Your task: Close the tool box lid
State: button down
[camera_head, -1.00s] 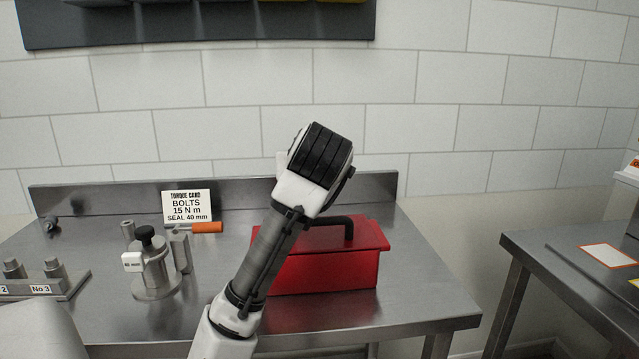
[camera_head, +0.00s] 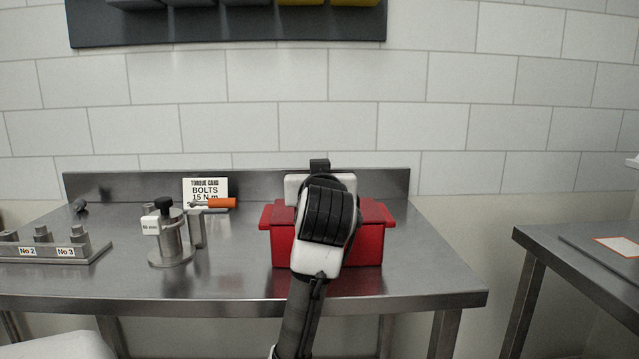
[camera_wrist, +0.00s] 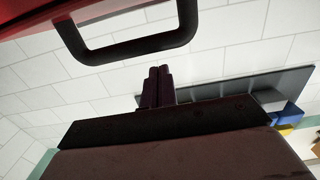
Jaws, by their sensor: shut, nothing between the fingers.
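The red tool box (camera_head: 368,245) stands on the steel table, partly behind my arm in the head view. Its lid (camera_head: 377,213) appears to lie flat on the box, with no gap that I can see. The lid's black handle is hidden behind my wrist in the head view. In the wrist view, part of the red lid (camera_wrist: 40,12) and the black handle (camera_wrist: 130,48) show at the top left. My gripper (camera_wrist: 158,72) has its fingers together and empty, apart from the handle in the picture. The head view hides my fingertips.
Left on the table (camera_head: 130,279) are a metal fixture (camera_head: 170,241), an orange-handled tool (camera_head: 221,203), a torque card (camera_head: 204,188) and a block with numbered posts (camera_head: 60,253). A low steel backsplash (camera_head: 120,188) runs behind. A second table (camera_head: 570,262) stands right, across a gap.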

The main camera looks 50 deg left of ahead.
jog(key=shift+s+d+f+t+y+b, duration=0.1)
jog(key=shift+d+f+t+y+b, duration=0.15)
jog(key=shift+f, duration=0.15)
jog(key=shift+s+d+f+t+y+b, duration=0.1)
jog(key=shift+f+t+y+b, duration=0.05)
jog(key=shift+f+b, duration=0.15)
jog(key=shift+s+d+f+b, duration=0.25)
jog(key=shift+f+b, duration=0.15)
jog(key=shift+f, duration=0.1)
notch_tip(320, 180, up, 5)
jog(key=p, duration=0.5)
jog(key=f+b+v, duration=0.1)
jog(key=f+v, duration=0.1)
jog(key=v, duration=0.7)
jog(key=shift+b, duration=0.35)
jog(key=shift+s, duration=0.1)
